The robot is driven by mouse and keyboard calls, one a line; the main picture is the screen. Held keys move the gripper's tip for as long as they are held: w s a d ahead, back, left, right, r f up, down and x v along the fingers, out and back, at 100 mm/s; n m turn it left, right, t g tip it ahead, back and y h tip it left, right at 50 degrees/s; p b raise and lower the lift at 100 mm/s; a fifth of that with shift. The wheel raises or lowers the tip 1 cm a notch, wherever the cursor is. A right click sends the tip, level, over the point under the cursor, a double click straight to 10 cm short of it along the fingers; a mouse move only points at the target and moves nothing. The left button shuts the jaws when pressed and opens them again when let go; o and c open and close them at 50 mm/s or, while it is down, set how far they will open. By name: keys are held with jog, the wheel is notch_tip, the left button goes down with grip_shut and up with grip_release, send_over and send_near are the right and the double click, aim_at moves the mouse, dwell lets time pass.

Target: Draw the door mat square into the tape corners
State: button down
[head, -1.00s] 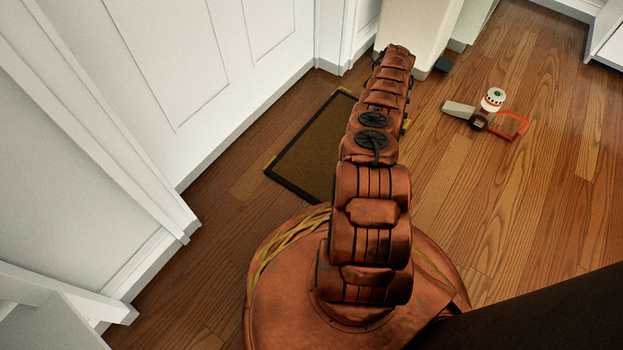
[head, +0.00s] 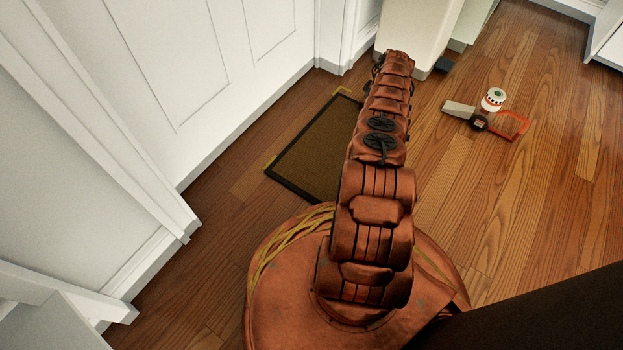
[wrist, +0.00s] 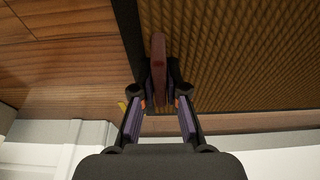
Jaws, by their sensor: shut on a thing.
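The door mat (head: 318,148), brown with a black border, lies on the wood floor beside the white door, partly hidden behind my arm. Yellow tape corners show at its far corner (head: 342,91) and left corner (head: 271,160); bare floor shows between the far tape and the mat. Other corners are hidden. In the wrist view the mat (wrist: 235,50) fills the right side, and a reddish-brown tab (wrist: 158,62) stands at its black edge. My gripper (wrist: 158,103) is shut on this tab. A bit of yellow tape (wrist: 122,106) shows left of the fingers.
The white door (head: 215,60) and its skirting run along the mat's left side. A white pillar-like piece (head: 415,35) stands beyond my arm. On the floor to the right lie an orange-edged dustpan-like item (head: 510,124) and a white round container (head: 493,99). Floor further right is clear.

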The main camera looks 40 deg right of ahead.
jog(key=shift+f, duration=0.1)
jog(key=c, duration=1.1)
grip_release()
jog(key=shift+c, duration=0.2)
jog(key=shift+v, duration=1.05)
jog(key=v, duration=0.8)
jog(key=shift+r, duration=0.3)
jog(key=shift+s+r, duration=0.25)
jog(key=shift+r, duration=0.35)
